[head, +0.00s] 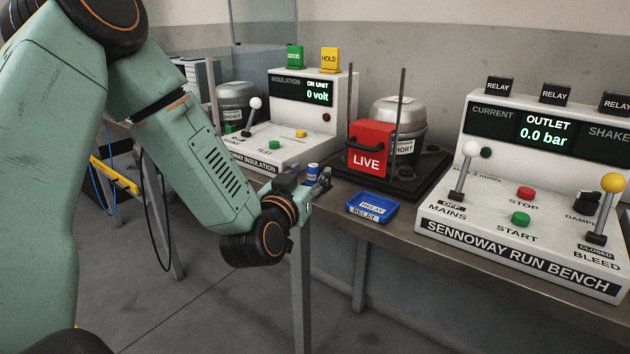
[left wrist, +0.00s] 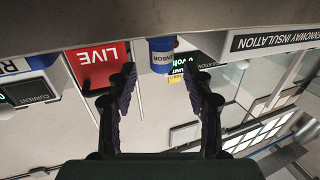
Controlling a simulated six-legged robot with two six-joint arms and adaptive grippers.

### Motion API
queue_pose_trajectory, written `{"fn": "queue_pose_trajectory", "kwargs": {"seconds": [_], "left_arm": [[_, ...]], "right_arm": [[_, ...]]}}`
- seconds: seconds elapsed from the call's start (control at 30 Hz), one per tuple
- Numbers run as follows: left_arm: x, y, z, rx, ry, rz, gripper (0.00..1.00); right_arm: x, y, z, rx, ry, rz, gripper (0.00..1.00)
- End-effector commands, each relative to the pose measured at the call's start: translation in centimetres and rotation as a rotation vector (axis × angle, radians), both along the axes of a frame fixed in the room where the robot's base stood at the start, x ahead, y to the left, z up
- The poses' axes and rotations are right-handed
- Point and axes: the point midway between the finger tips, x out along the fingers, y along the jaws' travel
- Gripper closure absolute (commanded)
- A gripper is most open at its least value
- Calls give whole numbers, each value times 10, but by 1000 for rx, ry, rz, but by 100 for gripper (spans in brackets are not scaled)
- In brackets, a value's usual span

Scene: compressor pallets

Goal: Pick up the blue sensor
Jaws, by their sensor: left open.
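The blue sensor (head: 312,172) is a small cylinder with a blue top and a white label. It stands near the front edge of the bench, left of the blue relay tray. In the left wrist view, which is upside down, the sensor (left wrist: 161,55) hangs from the bench edge at the top, lined up with the gap between my fingers. My left gripper (head: 297,184) is open and empty at the bench edge, close to the sensor. Its fingertips (left wrist: 159,72) point toward the sensor, which appears just beyond them. My right gripper is not in view.
A blue relay tray (head: 372,208) lies right of the sensor. The red LIVE box (head: 370,148) stands behind it. The insulation bench unit (head: 290,140) is behind left, and the white run bench (head: 525,190) with levers is at right. The floor in front is clear.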

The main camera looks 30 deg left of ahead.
Motion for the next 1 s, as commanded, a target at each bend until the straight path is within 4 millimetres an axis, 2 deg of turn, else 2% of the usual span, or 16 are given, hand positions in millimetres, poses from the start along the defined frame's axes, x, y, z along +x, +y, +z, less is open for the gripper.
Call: {"fn": "queue_pose_trajectory", "kwargs": {"seconds": [0.03,0.2,0.53,1.0], "left_arm": [[8,4,0,1,-6,2,48],[29,8,1,3,-1,1,48],[36,8,2,1,0,0,49],[35,8,2,1,0,0,89]], "right_arm": [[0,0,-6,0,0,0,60],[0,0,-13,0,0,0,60],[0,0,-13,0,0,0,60],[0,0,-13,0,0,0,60]]}}
